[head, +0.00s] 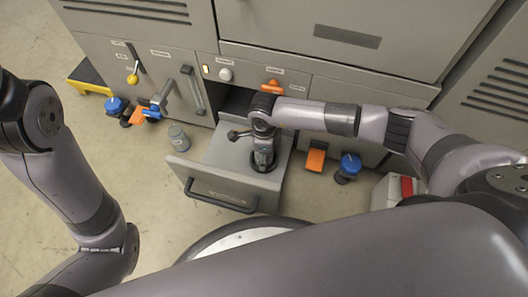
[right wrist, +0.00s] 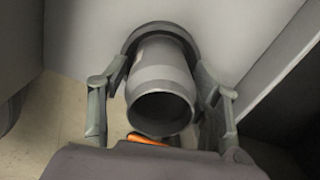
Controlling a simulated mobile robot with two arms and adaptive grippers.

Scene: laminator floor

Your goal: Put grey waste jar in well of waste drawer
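A grey open-mouthed jar (right wrist: 162,85) stands between my right gripper's fingers in the right wrist view, its mouth towards the camera. A dark ring (right wrist: 133,38) surrounds its far end, at the well in the drawer floor. How deep the jar sits is hidden. My right gripper (right wrist: 160,72) is open, one finger on each side of the jar with narrow gaps. In the head view, my right gripper (head: 263,158) points down into the pulled-out grey waste drawer (head: 215,180) and hides most of the jar. My left gripper is out of view.
Another grey jar-like container (head: 179,137) stands on the floor left of the drawer. Blue and orange parts stand near the cabinet (head: 160,60) on both sides. A red-and-white box (head: 385,192) is at the right. The floor at front left is clear.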

